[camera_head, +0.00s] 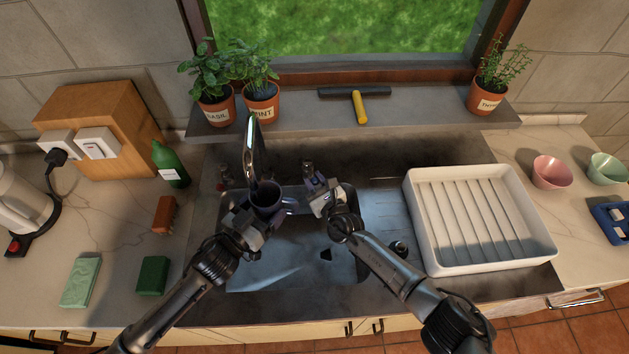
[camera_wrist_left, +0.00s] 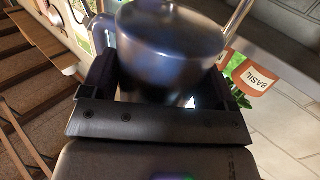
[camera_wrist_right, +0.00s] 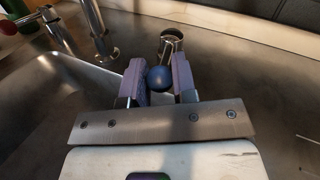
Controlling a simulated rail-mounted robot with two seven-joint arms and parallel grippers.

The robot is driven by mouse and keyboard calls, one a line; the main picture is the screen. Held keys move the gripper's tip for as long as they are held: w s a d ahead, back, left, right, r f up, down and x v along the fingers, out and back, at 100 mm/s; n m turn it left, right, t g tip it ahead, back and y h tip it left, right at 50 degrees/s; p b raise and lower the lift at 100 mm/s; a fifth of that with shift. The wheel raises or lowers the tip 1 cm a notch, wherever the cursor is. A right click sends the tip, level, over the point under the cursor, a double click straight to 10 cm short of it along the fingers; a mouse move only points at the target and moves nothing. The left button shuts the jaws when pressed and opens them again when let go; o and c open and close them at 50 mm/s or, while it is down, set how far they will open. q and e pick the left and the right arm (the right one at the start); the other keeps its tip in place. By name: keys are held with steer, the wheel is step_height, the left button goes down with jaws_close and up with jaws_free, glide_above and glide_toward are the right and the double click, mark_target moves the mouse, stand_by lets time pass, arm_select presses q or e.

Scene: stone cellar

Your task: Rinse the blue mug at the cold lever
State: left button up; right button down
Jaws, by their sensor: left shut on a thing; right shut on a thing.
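The dark blue mug (camera_head: 268,196) is over the sink basin (camera_head: 290,262), just under the end of the tap spout (camera_head: 252,145). My left gripper (camera_head: 252,209) is shut on the mug, which fills the space between its fingers in the left wrist view (camera_wrist_left: 170,45). Its handle points right in the head view. My right gripper (camera_head: 316,186) is shut around the blue knob (camera_wrist_right: 159,78) of the cold lever, right of the spout. I cannot tell whether water is running or what is inside the mug.
A lever with a red knob (camera_head: 222,178) stands left of the spout. A white ribbed drying tray (camera_head: 412,225) is right of the sink. A green bottle (camera_head: 170,167), a brown block (camera_head: 164,215) and a dark green sponge (camera_head: 153,275) lie to the left. Potted herbs line the sill.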

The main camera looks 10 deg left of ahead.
steer(key=c, duration=0.9)
jaws_free()
steer(key=shift+s+d, duration=0.1)
steer(key=shift+v, duration=5.85)
